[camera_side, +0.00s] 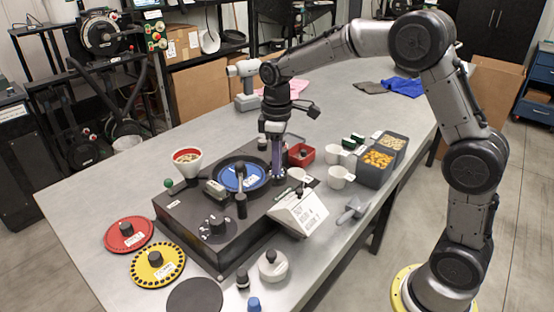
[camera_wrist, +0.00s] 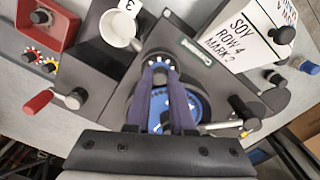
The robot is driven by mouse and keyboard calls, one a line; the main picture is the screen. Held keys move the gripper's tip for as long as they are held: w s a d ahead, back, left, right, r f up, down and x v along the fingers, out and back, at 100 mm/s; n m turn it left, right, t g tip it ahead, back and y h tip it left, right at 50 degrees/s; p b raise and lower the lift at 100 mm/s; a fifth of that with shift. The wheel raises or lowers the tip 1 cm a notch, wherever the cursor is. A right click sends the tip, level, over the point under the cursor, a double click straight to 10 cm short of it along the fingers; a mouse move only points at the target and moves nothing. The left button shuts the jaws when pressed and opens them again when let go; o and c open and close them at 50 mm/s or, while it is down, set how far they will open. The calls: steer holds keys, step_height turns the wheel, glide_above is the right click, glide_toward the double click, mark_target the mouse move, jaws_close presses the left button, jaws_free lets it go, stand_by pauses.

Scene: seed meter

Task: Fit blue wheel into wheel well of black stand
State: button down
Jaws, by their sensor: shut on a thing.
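The black stand (camera_side: 180,212) is a low box on the table. The blue wheel (camera_side: 243,176) lies in the round well on its top, looking flat, with a grey lever (camera_side: 240,182) across it. Whether it is fully seated I cannot tell. My gripper (camera_side: 277,177) points down over the stand, to the right of the wheel. In the wrist view its two dark blue fingers are closed around a small dark knob with white dial marks (camera_wrist: 160,62). Part of the blue wheel (camera_wrist: 188,104) shows behind and between the fingers, the rest hidden by them.
A white sign (camera_side: 300,212) stands at the stand's right. A red disc (camera_side: 129,235), a yellow disc (camera_side: 157,263) and a dark disc (camera_side: 195,296) lie at the front left. A seed funnel (camera_side: 187,160) rises behind the left. Grey bins (camera_side: 371,172) and white cups stand right.

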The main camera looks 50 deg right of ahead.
steer(key=shift+f, duration=0.35)
stand_by(0.3)
steer(key=c, duration=0.7)
jaws_free()
steer(key=shift+c, duration=1.6)
steer(key=shift+o, duration=0.7)
steer(key=shift+r, duration=3)
